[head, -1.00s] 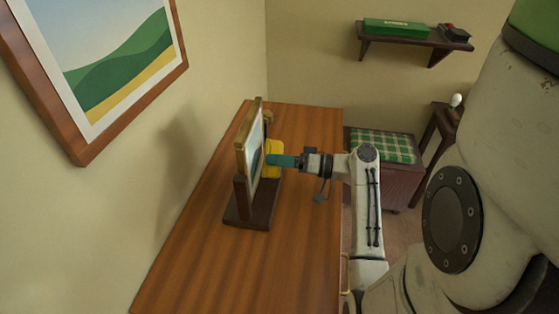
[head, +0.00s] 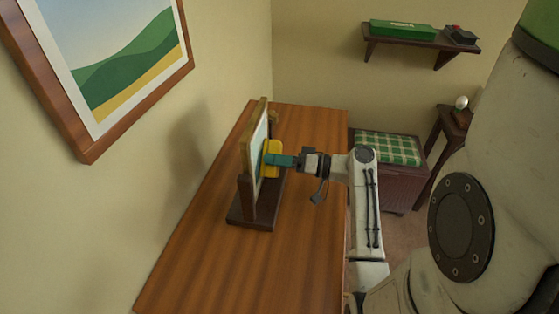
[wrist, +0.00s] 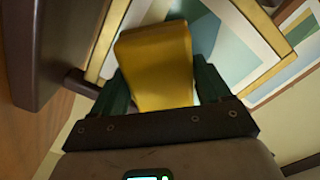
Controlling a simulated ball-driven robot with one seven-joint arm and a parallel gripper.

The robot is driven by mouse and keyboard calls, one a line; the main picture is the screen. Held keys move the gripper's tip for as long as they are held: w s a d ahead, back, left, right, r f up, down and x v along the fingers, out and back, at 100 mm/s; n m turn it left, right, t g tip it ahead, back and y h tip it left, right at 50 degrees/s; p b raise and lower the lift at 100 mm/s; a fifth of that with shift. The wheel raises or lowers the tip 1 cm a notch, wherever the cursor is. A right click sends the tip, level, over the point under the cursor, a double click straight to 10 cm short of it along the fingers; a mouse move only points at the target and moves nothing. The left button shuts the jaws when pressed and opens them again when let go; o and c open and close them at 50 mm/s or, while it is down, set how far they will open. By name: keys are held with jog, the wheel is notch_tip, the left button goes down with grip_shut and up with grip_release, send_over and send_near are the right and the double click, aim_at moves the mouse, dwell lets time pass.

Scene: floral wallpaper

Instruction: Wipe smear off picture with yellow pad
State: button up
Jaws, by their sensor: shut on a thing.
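The framed picture (head: 247,140) stands upright in a dark wooden stand (head: 252,216) on the table, seen nearly edge-on in the head view. My gripper (head: 276,160) is at the picture's front, shut on the yellow pad (head: 273,148). In the wrist view, the yellow pad (wrist: 156,66) sits between the two green fingers (wrist: 160,92) and covers part of the picture (wrist: 217,35) behind it. The pad is at or very close to the picture's face; I cannot tell if it touches. I cannot make out a smear; the pad hides part of the face.
The wooden table (head: 215,270) is mostly bare in front of the stand. A large framed landscape (head: 120,70) hangs on the left wall. A shelf (head: 420,42) holds a green box (head: 403,30). A chest with a checked green top (head: 388,148) stands beyond the table.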

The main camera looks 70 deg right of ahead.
jog(key=shift+w+d, duration=0.1)
jog(key=shift+w, duration=0.05)
jog(key=shift+d+f+b, duration=0.1)
jog(key=shift+d+b, duration=0.4)
jog(key=shift+d, duration=0.1)
jog(key=shift+d+b, duration=0.65)
jog(key=shift+d, duration=0.65)
jog(key=shift+a+p, duration=0.85)
jog(key=shift+a, duration=1.2)
jog(key=s, duration=0.6)
jog(key=shift+d, duration=0.3)
jog(key=shift+s, duration=0.15)
